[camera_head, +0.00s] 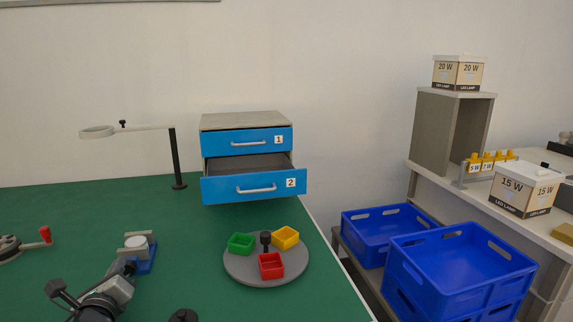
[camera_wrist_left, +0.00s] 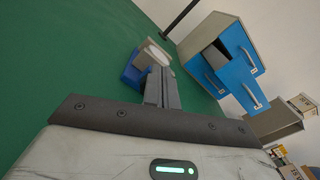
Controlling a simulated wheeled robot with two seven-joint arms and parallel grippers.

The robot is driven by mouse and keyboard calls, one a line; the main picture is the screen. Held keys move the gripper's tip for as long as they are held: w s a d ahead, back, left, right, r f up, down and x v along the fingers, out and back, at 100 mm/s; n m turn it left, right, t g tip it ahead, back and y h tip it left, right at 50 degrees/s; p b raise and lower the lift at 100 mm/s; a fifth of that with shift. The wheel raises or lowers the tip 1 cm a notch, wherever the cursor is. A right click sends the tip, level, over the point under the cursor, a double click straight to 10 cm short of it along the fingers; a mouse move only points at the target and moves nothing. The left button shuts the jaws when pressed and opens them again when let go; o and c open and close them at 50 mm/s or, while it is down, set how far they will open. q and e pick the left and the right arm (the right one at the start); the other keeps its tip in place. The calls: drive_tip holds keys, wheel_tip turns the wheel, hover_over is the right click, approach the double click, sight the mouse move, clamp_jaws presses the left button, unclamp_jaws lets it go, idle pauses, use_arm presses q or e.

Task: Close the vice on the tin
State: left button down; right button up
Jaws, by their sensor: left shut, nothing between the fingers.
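The vice (camera_head: 146,262) has a blue base and pale grey jaws and stands on the green table at the lower left of the head view. The tin (camera_head: 136,241), round with a whitish top, sits between the jaws. In the left wrist view the vice (camera_wrist_left: 132,74) and the tin (camera_wrist_left: 156,50) show just beyond my fingers. My left gripper (camera_head: 128,265) is shut and empty, close to the near side of the vice. I cannot tell whether it touches the vice. The fingers (camera_wrist_left: 161,88) hide part of the vice in the wrist view. My right gripper is not in view.
A round grey tray (camera_head: 238,271) with green, yellow and red bins lies to the right. A drawer unit (camera_head: 245,122) has drawer 2 (camera_head: 254,187) pulled open. A magnifier lamp (camera_head: 176,155) stands behind. A red-handled crank (camera_head: 45,235) is at left. Blue crates (camera_head: 460,265) stand off the table.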

use_arm(q)
drive_tip(key=shift+p+v, duration=0.8)
drive_tip(key=shift+v, duration=2.15)
drive_tip(key=shift+a+r, duration=0.1)
drive_tip(key=shift+r, duration=0.05)
